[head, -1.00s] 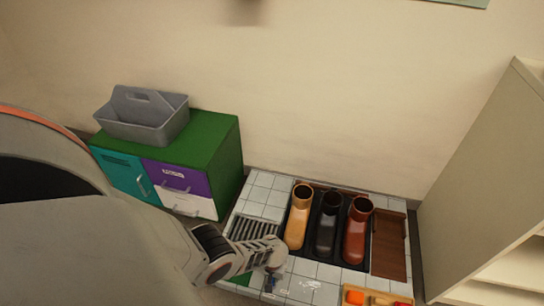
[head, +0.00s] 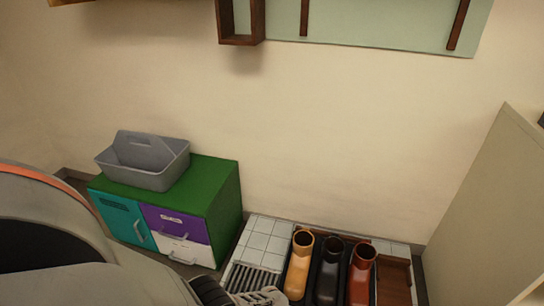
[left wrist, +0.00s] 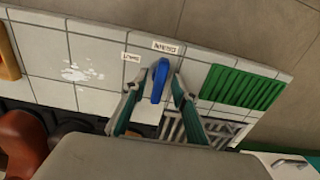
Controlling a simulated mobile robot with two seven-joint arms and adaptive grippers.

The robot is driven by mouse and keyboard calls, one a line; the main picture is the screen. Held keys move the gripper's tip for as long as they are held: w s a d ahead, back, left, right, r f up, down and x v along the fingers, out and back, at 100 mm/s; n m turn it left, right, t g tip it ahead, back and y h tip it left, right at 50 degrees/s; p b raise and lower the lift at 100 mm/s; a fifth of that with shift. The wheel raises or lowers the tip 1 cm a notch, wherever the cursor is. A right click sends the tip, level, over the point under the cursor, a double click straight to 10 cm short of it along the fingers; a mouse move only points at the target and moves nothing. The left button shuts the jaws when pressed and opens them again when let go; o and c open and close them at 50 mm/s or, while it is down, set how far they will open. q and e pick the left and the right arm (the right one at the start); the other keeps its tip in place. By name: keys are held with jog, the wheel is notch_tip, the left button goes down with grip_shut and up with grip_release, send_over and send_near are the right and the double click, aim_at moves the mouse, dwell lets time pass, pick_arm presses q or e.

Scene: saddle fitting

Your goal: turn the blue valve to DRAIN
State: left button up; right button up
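The blue valve (left wrist: 159,80) shows in the left wrist view as a narrow blue handle on the white tiled surface. Two small white labels are by it, one just above the handle (left wrist: 165,47) and one to its upper left (left wrist: 131,57); their lettering is too small to read surely. My left gripper (left wrist: 155,86) is open, its two fingers on either side of the handle with gaps visible. I cannot tell whether either finger touches it. In the head view the valve is out of frame, and only part of my left arm shows at the bottom. My right gripper is not in view.
A metal grate (left wrist: 203,128) and a green slatted panel (left wrist: 243,88) lie right of the valve. A green-topped cabinet (head: 215,180) holds a grey caddy (head: 145,178).

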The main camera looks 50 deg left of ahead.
pick_arm(q)
jog(key=shift+w+r, duration=0.15)
jog(key=shift+r, duration=0.05)
jog(key=shift+r, duration=0.35)
notch_tip(320, 180, up, 11)
dwell(0.9)
dwell(0.5)
